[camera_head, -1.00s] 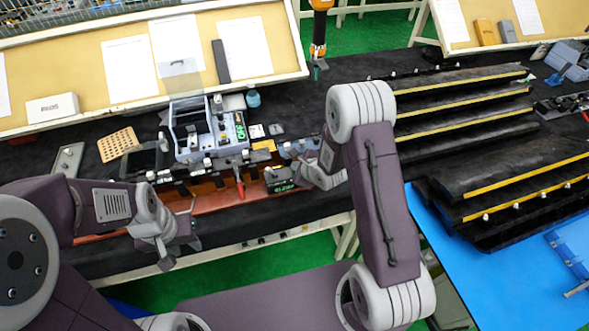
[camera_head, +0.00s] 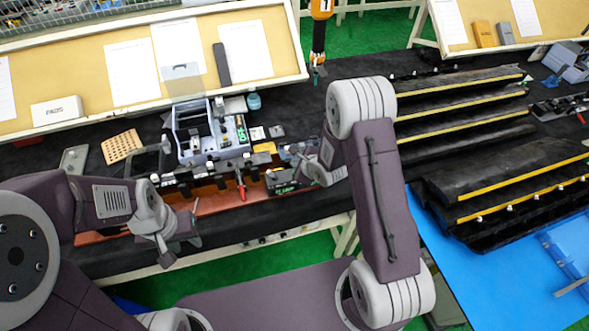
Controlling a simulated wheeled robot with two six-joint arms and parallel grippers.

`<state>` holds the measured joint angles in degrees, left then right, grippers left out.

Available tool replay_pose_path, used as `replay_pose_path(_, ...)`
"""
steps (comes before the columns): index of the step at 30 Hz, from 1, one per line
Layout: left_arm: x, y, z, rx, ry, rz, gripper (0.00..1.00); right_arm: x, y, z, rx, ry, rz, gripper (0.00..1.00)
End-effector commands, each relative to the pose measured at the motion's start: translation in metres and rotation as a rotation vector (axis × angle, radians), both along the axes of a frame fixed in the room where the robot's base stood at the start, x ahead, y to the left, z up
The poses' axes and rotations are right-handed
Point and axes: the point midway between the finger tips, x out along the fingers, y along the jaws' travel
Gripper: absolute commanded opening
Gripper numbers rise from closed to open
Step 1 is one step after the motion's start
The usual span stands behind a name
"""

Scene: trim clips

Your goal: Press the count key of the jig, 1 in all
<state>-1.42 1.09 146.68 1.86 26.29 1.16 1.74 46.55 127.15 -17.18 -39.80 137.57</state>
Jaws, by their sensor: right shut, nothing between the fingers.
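The jig (camera_head: 192,157), a blue-grey open-topped box, stands on the black bench left of centre. A panel with small knobs and a green-marked part (camera_head: 241,135) is on its right side. The count key is too small to make out for certain. My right gripper (camera_head: 292,158) is shut and empty, low over the bench to the right of the jig, partly hidden by its own wrist. A dark unit with green lettering (camera_head: 284,189) is just below it. My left gripper (camera_head: 190,232) hangs at the bench's front edge, below and apart from the jig; its jaw opening is unclear.
A red-handled tool (camera_head: 241,186) stands upright at the front rail. A perforated tan plate (camera_head: 122,146) and a grey plate (camera_head: 74,159) lie left of the jig. Long black trim pieces (camera_head: 470,115) with yellow edges fill the right side. An orange-and-black tool (camera_head: 319,30) hangs behind.

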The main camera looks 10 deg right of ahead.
Motion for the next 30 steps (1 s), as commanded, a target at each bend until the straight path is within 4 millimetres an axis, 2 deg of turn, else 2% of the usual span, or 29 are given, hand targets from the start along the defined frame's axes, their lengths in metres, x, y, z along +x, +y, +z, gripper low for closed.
replay_pose_path(1, 0.0, 0.0, 0.011, 0.0, 0.0, 0.0, 0.37, 0.0, 0.0, 0.011, 0.0, 0.0, 0.0, 0.0)
replay_pose_path(9, 0.0, 0.0, 0.033, 0.0, 0.0, 0.0, 0.37, 0.0, 0.0, 0.035, 0.0, 0.0, 0.0, 0.0)
replay_pose_path(30, 0.0, 0.0, 0.031, 0.0, 0.0, 0.0, 0.37, 0.0, 0.0, 0.032, 0.0, 0.0, 0.0, 0.0)
